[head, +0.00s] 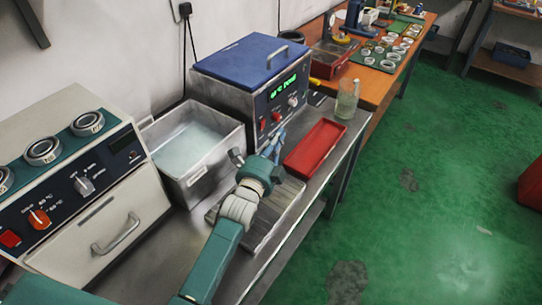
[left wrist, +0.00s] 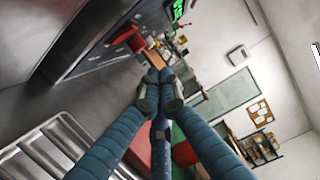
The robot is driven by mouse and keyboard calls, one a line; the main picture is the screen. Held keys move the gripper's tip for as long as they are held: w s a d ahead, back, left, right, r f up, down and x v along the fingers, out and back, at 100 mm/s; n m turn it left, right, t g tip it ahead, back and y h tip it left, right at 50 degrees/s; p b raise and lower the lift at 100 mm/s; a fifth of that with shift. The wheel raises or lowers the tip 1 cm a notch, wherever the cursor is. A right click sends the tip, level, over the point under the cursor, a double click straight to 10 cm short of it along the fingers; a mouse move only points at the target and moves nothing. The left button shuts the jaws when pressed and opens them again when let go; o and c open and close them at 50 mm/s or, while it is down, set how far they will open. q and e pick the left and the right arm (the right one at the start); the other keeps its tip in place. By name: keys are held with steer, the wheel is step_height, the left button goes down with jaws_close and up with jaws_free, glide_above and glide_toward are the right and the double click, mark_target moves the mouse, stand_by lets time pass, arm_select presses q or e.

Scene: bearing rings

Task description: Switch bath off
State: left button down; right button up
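The bath is a steel box with a blue lid (head: 252,57) at the back of the steel bench. Its dark front panel has a lit green display (head: 283,87), a grey knob (head: 293,101) and two red switches, a left one (head: 262,124) and a right one (head: 277,116). My left gripper (head: 277,141) is just in front of the lower panel, close to the switches; contact cannot be told. In the left wrist view its fingers (left wrist: 160,92) come together with nothing visible between them. A red switch (left wrist: 127,40) shows there beyond the fingertips. My right gripper is out of view.
An open steel tank with liquid (head: 190,145) stands left of the bath. A red tray (head: 315,146), a glass jar (head: 347,100) and a slatted rack (head: 275,217) are near my left arm. A cream heater unit (head: 95,195) stands at left.

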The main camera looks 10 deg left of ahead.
mark_target(263, 125)
arm_select(q)
steer(key=shift+n, duration=0.7)
steer(key=a, duration=0.1)
steer(key=w+a+p, duration=0.1)
steer(key=a, duration=0.1)
steer(key=w+a+r, duration=0.1)
steer(key=shift+a+p, duration=0.25)
steer(key=shift+p, duration=0.15)
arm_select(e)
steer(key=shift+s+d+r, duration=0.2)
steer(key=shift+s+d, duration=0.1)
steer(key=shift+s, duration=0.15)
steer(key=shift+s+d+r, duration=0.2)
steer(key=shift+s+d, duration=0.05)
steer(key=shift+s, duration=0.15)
arm_select(q)
steer(key=shift+d, duration=0.15)
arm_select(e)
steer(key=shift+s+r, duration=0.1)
